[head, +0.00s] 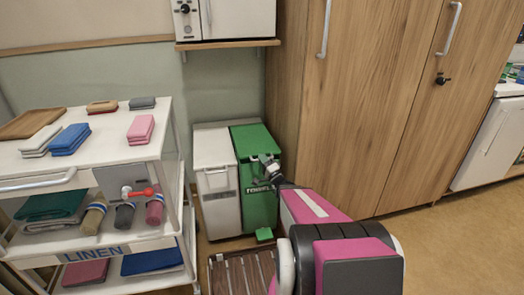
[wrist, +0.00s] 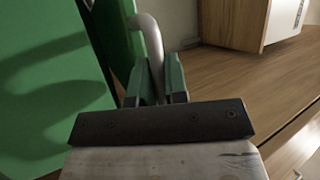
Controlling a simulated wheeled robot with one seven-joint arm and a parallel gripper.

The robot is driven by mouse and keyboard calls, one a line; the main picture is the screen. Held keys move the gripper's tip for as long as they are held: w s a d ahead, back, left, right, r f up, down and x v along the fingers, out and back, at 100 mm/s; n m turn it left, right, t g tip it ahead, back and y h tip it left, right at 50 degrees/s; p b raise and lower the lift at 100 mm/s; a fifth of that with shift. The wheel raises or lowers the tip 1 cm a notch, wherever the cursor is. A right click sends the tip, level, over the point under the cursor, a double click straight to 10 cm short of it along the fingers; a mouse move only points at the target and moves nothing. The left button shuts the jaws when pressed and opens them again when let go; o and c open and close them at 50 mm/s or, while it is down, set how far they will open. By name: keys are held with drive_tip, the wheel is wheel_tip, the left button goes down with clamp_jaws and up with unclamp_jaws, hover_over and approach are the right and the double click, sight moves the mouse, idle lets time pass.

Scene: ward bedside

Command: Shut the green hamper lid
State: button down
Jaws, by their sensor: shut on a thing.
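The green hamper (head: 260,208) stands on the floor beside a grey-white bin, against the wall and the wooden wardrobe. Its green lid (head: 249,138) looks about level with the neighbouring bin's top; I cannot tell whether a small gap is left. My gripper (head: 268,164) is at the lid's front edge and partly covers it. In the wrist view, my gripper (wrist: 158,84) is shut on a pale curved handle (wrist: 151,48) beside a large green surface (wrist: 45,85). The handle's lower end is hidden between the fingers.
The grey-white bin (head: 215,190) adjoins the hamper on the left. A linen trolley (head: 100,156) stands further left, and a wooden wardrobe (head: 370,110) on the right. A green pedal (head: 264,235) and a brown slatted mat (head: 240,272) lie in front. Floor is clear at right.

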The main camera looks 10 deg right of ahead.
drive_tip(key=shift+n+t+y, duration=0.3)
drive_tip(key=shift+n+y, duration=0.1)
drive_tip(key=shift+n, duration=0.1)
drive_tip(key=shift+f, duration=2.2)
drive_tip(key=shift+f, duration=0.1)
drive_tip(key=c, duration=1.2)
unclamp_jaws()
drive_tip(key=shift+o, duration=0.2)
drive_tip(key=v, duration=1)
drive_tip(key=shift+s+d, duration=0.2)
drive_tip(key=shift+s, duration=0.1)
drive_tip(key=shift+f, duration=0.15)
